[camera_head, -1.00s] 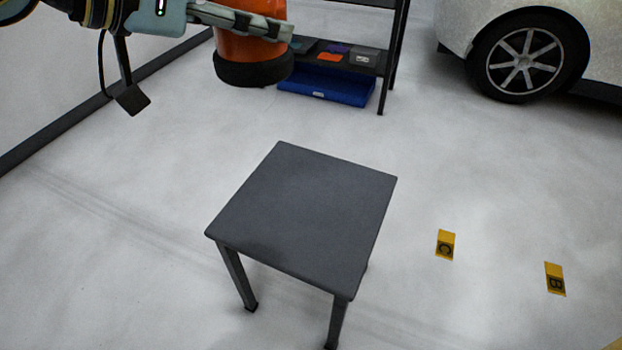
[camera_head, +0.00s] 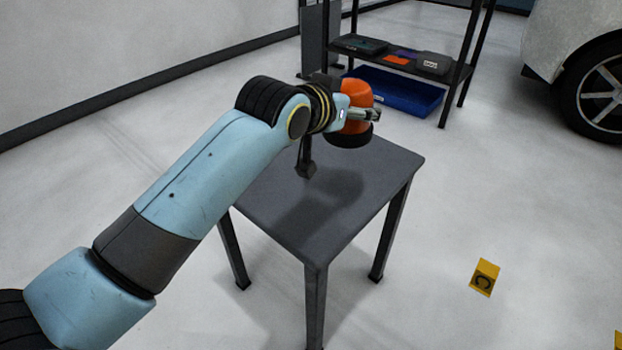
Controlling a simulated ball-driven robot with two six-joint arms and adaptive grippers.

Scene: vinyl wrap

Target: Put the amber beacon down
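The amber beacon (camera_head: 357,97) is an orange dome on a black base. My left gripper (camera_head: 366,115) is at the beacon, with its finger across the dome's side, and appears shut on it. Beacon and gripper are over the far part of a dark grey square table (camera_head: 290,215). The beacon is about upright. A shadow lies on the tabletop below the arm; I cannot tell whether the base touches the top. The far finger is hidden behind the beacon. My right gripper is not in view.
A black shelf (camera_head: 455,72) with small boxes and a blue bin (camera_head: 400,95) stands behind the table. A white car's wheel (camera_head: 603,92) is at the right. A yellow floor marker (camera_head: 484,277) lies right of the table. The tabletop's near part is bare.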

